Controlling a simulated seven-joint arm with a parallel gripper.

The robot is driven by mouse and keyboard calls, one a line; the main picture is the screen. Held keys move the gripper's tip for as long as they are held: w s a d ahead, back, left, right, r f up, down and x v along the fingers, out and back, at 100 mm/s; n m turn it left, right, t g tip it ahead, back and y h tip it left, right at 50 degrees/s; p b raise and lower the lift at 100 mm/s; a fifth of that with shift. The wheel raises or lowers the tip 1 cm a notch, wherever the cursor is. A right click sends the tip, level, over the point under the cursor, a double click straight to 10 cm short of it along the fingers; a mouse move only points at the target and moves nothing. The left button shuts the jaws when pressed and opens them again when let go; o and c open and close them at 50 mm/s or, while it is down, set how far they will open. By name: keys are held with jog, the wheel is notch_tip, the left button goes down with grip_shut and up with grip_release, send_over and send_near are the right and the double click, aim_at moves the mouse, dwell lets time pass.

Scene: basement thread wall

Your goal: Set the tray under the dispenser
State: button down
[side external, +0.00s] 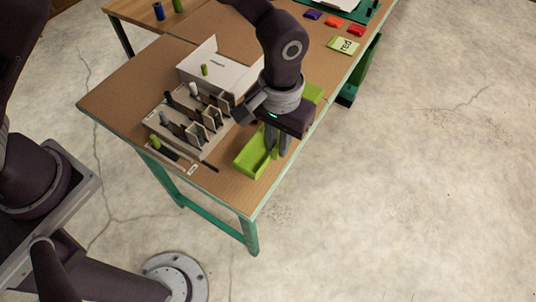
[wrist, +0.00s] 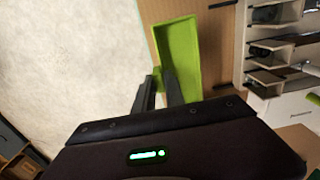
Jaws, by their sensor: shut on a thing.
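The light green tray (side external: 252,166) is a long, shallow, open tray near the table's front right corner. It looks empty in the wrist view (wrist: 178,45). My gripper (side external: 272,150) is over it, pointing down, with its fingers shut on the tray's long side wall. The fingertips also show in the wrist view (wrist: 158,82). I cannot tell whether the tray touches the table. A grey rack with upright dividers (side external: 188,122), which seems to be the dispenser, stands left of the tray, apart from it. My wrist hides part of the tray.
A white open box (side external: 215,70) stands behind the rack. A green cylinder (side external: 155,142) is at the rack's near end. Bare table (side external: 222,182) lies between rack and tray.

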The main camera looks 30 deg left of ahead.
jog(key=a, duration=0.8)
jog(key=shift+f, duration=0.8)
jog(key=shift+f, duration=1.75)
jog(key=c, duration=1.3)
grip_release()
jog(key=shift+r, duration=0.1)
